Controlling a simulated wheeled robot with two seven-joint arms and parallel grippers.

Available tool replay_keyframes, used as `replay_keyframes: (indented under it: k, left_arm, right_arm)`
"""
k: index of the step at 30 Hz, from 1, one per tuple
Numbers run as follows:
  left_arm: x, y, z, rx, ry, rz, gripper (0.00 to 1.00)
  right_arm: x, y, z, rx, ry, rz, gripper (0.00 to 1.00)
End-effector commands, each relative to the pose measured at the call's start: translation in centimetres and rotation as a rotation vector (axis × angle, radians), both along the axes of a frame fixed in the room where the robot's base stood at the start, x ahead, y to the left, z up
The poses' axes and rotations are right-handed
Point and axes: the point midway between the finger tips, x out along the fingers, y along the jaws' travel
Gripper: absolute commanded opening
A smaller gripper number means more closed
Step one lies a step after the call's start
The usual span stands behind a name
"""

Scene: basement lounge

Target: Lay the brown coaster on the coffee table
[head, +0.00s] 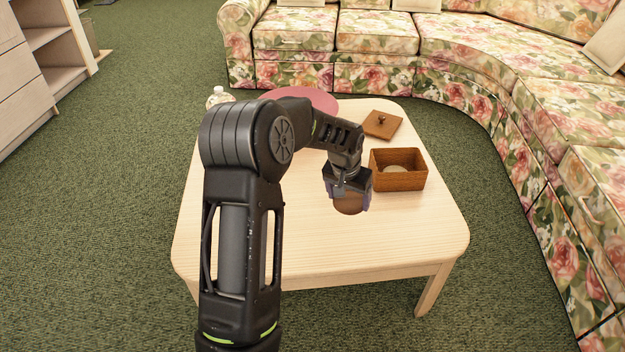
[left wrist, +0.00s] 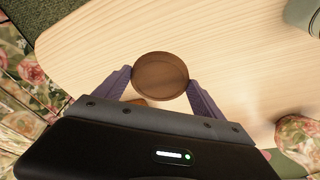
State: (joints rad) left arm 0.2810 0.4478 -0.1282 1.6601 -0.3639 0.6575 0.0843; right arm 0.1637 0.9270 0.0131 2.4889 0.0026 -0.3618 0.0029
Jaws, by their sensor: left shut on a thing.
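The brown coaster (head: 349,205) is a round, shallow disc held in my left gripper (head: 348,200). In the left wrist view the coaster (left wrist: 160,76) sits between the two purple fingers, which are shut on its edges. The pale wooden coffee table (head: 310,240) lies below it. The coaster appears to be over the table's middle right, in front of the brown box; its exact height above the top is hard to tell. My right gripper is in neither view.
An open brown box (head: 398,183) with a pale round thing inside stands on the table's right. A brown knobbed lid (head: 383,126) lies behind it. A pink round item (head: 318,99) and a small bottle (head: 217,97) are at the back. The front of the tabletop is clear. A floral sofa (head: 455,60) curves behind.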

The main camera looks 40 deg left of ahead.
Motion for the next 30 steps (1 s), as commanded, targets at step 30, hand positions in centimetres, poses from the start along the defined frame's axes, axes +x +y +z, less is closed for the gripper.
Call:
replay_keyframes:
  k: [30]
  left_arm:
    - [0.0,0.8,-5.2,0.001,-0.001,0.009,0.41]
  right_arm:
    - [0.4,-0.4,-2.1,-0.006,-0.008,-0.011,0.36]
